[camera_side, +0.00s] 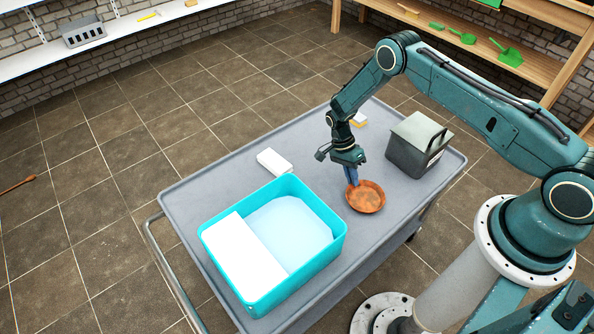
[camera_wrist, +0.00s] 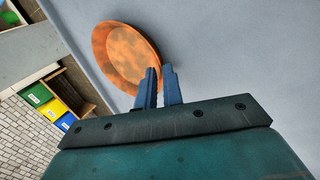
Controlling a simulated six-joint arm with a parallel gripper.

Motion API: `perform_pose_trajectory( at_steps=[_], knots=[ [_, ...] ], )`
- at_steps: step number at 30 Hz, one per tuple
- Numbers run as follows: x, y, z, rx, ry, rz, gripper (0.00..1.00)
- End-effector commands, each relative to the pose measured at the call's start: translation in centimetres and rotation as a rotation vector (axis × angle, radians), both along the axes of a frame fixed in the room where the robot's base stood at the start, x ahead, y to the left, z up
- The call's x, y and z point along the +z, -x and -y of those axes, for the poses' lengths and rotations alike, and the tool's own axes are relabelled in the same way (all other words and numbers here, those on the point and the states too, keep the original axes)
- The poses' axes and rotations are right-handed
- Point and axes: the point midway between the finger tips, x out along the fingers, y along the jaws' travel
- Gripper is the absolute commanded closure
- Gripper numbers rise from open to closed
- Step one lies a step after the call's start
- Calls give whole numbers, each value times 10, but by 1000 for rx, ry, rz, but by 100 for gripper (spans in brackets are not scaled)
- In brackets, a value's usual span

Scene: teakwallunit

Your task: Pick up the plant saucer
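The plant saucer (camera_side: 368,199) is a round, shallow terracotta-orange dish. It rests on the grey cart top near its right front edge, open side up. In the wrist view the saucer (camera_wrist: 124,55) shows mottled brown patches. My gripper (camera_side: 352,182) points down at the saucer's back left rim in the side view. In the wrist view my gripper's two blue fingers (camera_wrist: 159,70) stand a little apart with a narrow gap between them. The rim lies right at the fingertips, with the left finger overlapping it. Whether the fingers touch the rim is unclear.
A turquoise bin (camera_side: 318,262) with white and pale blue inside stands left of the saucer. A grey lidded box (camera_side: 412,152) stands to its right. A white block (camera_side: 274,162) and a yellow-and-white block (camera_side: 358,120) lie behind. The cart top (camera_side: 215,182) is clear at back left.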

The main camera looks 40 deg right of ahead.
Motion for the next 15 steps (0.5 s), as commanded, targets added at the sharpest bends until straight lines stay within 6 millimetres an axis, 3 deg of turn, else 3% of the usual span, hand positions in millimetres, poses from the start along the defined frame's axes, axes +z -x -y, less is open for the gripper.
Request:
perform_pose_trajectory(
  at_steps=[15],
  knots=[
    [-8, 4, 0, 0, 0, 2, 92]
  ],
)
